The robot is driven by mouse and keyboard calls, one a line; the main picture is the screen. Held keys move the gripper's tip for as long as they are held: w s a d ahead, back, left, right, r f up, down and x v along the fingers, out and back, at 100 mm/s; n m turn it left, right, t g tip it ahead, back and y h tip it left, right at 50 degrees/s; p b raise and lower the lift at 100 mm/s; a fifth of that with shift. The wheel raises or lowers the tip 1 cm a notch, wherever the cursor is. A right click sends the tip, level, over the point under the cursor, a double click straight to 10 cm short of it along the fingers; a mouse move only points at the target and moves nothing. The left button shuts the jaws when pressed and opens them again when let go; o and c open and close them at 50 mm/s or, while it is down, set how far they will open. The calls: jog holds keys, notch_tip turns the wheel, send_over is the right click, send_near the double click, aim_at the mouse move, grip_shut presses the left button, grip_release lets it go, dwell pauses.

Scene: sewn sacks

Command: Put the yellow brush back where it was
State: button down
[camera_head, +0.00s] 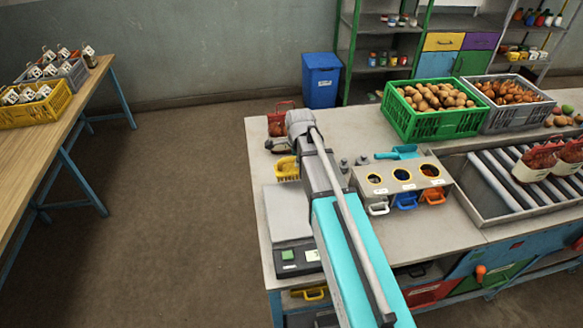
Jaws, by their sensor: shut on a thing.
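My arm (342,250) reaches from the front over the near left part of the grey workbench (417,233). Its grey wrist (301,122) is above the bench's left side. My gripper's fingers are hidden behind the wrist and arm, so what they hold does not show. A yellow thing (286,168) shows just left of my arm, partly covered by it. It is too small to tell whether it is the yellow brush or a small tray.
A scale (287,213), a dark tool (277,146) and a red-handled sack (280,118) are left of my arm. A holder (440,171) with coloured cups stands right. Behind are a green crate (402,118) and grey crate (500,117). Rollers (497,184) lie far right.

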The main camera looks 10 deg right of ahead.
jog(key=w+f+b, duration=0.6)
jog(key=w+f, duration=0.1)
jog(key=w, duration=0.2)
jog(key=shift+f+b, duration=0.15)
jog(key=shift+b, duration=0.15)
jog(key=shift+w, duration=0.1)
jog(key=shift+w+f+b, duration=0.2)
jog(key=shift+f+b, duration=0.8)
jog(key=shift+w+f+b, duration=0.15)
jog(key=shift+f+b, duration=0.85)
jog(key=shift+f, duration=0.1)
jog(key=c, duration=0.5)
grip_release()
